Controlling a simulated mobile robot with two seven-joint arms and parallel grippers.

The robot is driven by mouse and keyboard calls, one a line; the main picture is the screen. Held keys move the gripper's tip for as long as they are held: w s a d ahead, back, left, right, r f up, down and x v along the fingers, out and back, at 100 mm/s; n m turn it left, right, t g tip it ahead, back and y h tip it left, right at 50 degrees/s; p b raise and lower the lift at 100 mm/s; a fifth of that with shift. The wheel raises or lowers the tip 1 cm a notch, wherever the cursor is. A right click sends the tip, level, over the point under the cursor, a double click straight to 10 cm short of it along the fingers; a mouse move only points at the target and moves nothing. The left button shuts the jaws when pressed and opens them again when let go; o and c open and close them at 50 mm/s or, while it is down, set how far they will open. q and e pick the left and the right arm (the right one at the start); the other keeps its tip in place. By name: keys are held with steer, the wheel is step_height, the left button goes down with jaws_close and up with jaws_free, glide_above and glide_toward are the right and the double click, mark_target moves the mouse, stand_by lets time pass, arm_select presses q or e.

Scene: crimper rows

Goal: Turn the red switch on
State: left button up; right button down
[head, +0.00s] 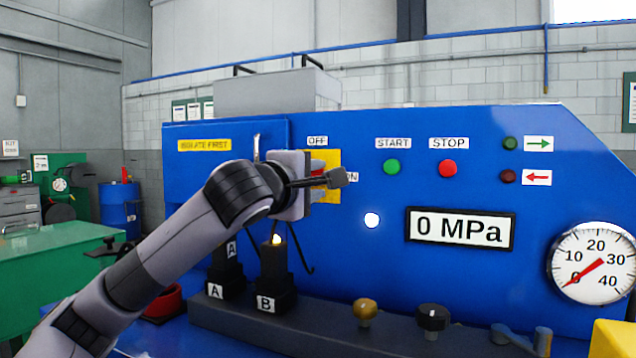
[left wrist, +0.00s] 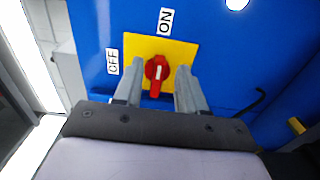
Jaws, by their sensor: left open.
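The red switch (left wrist: 157,72) sits on a yellow plate (left wrist: 184,48) on the blue panel. In the left wrist view its handle lies upright in the picture, roughly in line with the ON label (left wrist: 165,20), with a white mark on it. The OFF label (left wrist: 112,62) is to its left. My left gripper (left wrist: 160,67) is open, with one finger on each side of the handle; I cannot tell whether either touches it. In the head view my left gripper (head: 334,179) covers much of the switch (head: 318,168) and plate. My right gripper is not in view.
Green START (head: 392,167) and red STOP (head: 448,168) buttons are right of the plate. A 0 MPa display (head: 461,229) and a round gauge (head: 593,264) are further right. Black blocks marked A and B (head: 276,275) stand below my left arm. A white lamp (head: 372,220) is lit.

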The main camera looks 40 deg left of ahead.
arm_select(q)
steer(key=v, duration=0.4)
steer(key=shift+s+d+b, duration=0.15)
steer(key=shift+s+b, duration=0.25)
